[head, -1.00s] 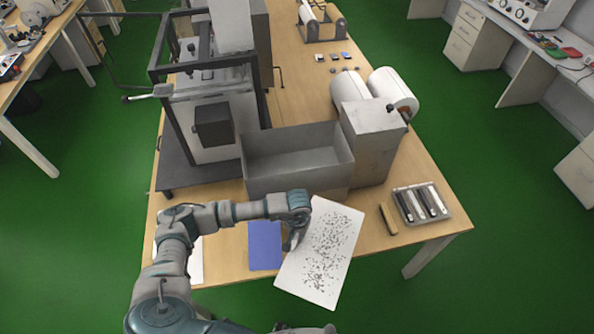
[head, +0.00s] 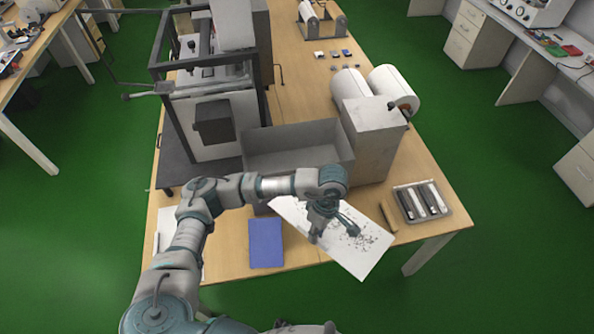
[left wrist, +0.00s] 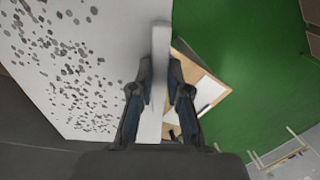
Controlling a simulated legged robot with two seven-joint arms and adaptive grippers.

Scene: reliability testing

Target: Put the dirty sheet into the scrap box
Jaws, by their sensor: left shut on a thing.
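The dirty sheet (head: 368,258) is white with many dark specks. My left gripper (head: 333,229) is above it in the head view and hides part of it. In the left wrist view the gripper (left wrist: 160,82) is shut on the edge of the sheet (left wrist: 50,75), whose speckled face fills the left side. The sheet is turned at a slant and appears raised off the table near its front right corner. The scrap box looks to be the open grey bin (head: 292,138) behind my left arm. It looks empty inside, and the arm covers much of its front.
A grey block-shaped unit (head: 372,140) with white rolls (head: 392,86) stands right of the bin. A tray of dark-and-white bars (head: 422,202) lies at the right edge of the wooden table (head: 430,237). A blue pad (head: 265,243) lies at the front. A framed machine (head: 212,122) stands left.

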